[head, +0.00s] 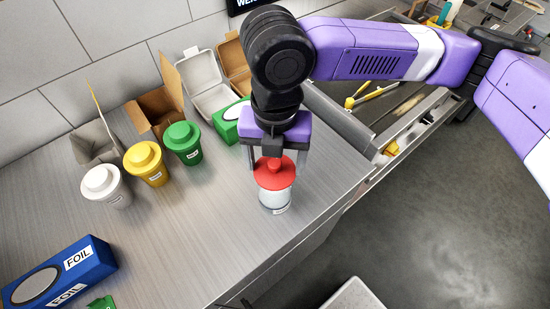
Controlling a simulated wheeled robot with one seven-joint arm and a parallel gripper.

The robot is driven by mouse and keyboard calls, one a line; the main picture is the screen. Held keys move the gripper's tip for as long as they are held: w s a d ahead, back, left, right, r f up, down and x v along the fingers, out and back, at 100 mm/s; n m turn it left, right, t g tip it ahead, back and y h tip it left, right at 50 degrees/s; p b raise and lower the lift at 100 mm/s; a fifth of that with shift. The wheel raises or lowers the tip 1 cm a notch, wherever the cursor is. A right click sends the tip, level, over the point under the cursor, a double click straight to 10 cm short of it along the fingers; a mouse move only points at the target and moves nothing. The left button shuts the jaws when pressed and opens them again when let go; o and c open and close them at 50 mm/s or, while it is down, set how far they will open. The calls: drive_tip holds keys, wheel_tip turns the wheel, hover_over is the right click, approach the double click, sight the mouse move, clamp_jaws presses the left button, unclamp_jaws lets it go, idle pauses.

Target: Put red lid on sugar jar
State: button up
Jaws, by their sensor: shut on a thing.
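The red lid (275,175) has a round knob and is directly over the mouth of the sugar jar. The jar (274,198) is pale and see-through, with a white label low on its front, and stands upright near the counter's right edge. From this view I cannot tell whether the lid rests on the rim or is slightly above it. My gripper (276,162) points down from above, with a finger on each side of the lid, and is shut on it. The gripper body and lid hide the jar's mouth.
White (106,187), yellow (147,165) and green (183,145) lidded jars stand to the left. Open boxes (160,110) line the wall. A blue foil box (60,275) lies front left. An open drawer (400,125) is to the right. The counter (190,225) left of the jar is clear.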

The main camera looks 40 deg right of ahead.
sight(275, 160)
drive_tip(key=shift+f+b, duration=0.8)
drive_tip(key=shift+f, duration=0.35)
drive_tip(key=shift+r, duration=0.1)
drive_tip(key=o, duration=1.4)
drive_tip(key=shift+r+p, duration=2.95)
drive_tip(key=shift+r, duration=0.55)
